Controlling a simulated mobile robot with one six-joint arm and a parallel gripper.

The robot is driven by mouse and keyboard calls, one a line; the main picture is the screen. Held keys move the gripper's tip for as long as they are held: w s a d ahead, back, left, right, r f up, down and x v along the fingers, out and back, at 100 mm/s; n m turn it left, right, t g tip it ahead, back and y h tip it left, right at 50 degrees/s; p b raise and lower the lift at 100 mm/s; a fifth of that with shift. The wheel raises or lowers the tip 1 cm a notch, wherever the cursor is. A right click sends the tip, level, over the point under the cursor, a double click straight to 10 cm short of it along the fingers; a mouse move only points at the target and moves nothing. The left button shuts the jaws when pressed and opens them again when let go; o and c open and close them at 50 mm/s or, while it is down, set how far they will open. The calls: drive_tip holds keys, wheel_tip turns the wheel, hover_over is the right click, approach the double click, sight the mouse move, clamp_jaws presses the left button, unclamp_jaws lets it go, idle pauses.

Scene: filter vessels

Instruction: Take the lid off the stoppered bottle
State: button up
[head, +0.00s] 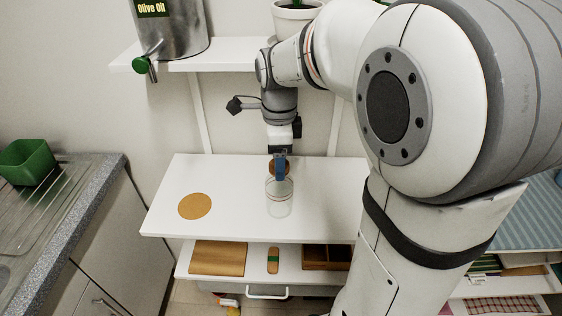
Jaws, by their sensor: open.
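The stoppered bottle (279,202) is a clear glass vessel standing upright on the white upper shelf of the unit, near its middle. Its lid (271,169) is a round brown stopper at the bottle's top, partly hidden by my gripper. I cannot tell whether it is fully seated in the mouth. My gripper (281,171) points down right over the bottle, its blue fingers overlapping the lid in the picture. It is open, and the gap between the fingers is hard to see.
A round cork mat (195,206) lies left of the bottle, with bare shelf around it. A wall shelf (200,62) above carries a metal olive oil can (181,28) with a green tap and a potted plant (293,17). A sink counter (75,190) stands left.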

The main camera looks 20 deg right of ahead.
drive_tip(key=shift+f, duration=0.3)
drive_tip(key=shift+c, duration=0.3)
drive_tip(key=c, duration=1)
drive_tip(key=shift+r, duration=0.1)
